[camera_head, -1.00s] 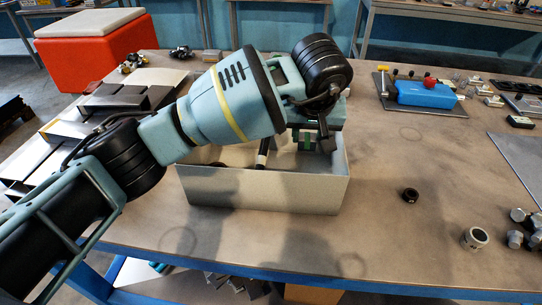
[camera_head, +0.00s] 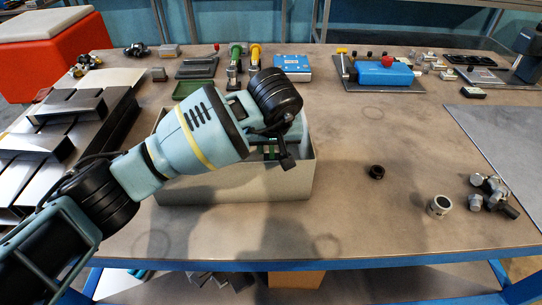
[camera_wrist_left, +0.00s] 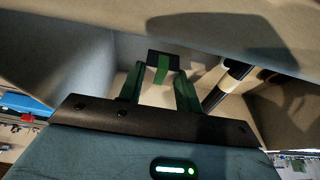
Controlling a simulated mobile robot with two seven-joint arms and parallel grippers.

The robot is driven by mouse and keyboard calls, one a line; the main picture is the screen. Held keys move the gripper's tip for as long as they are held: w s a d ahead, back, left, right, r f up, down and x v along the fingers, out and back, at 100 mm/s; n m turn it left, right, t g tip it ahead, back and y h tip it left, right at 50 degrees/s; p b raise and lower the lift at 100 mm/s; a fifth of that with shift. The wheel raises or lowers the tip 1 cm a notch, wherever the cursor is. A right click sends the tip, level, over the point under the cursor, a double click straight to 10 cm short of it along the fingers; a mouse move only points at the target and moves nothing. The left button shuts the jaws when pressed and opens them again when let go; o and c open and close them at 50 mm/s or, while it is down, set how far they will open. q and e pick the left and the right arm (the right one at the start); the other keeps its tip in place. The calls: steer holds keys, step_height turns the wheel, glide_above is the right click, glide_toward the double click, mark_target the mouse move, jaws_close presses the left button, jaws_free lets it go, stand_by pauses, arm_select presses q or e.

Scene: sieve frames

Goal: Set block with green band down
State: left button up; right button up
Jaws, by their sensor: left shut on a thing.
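My left gripper (camera_head: 274,150) is inside the open grey bin (camera_head: 240,188), near its right end. In the left wrist view, the green fingers of the gripper (camera_wrist_left: 161,78) are shut on a small dark block with a green band (camera_wrist_left: 161,66). My right gripper is not in view.
Metal channels (camera_head: 70,110) crowd the left. The table's front middle is clear.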

mark_target(272, 153)
arm_select(q)
step_height(272, 153, down, 4)
steer(key=shift+r, duration=0.2)
steer(key=shift+f, duration=0.15)
steer(key=o, duration=1.1)
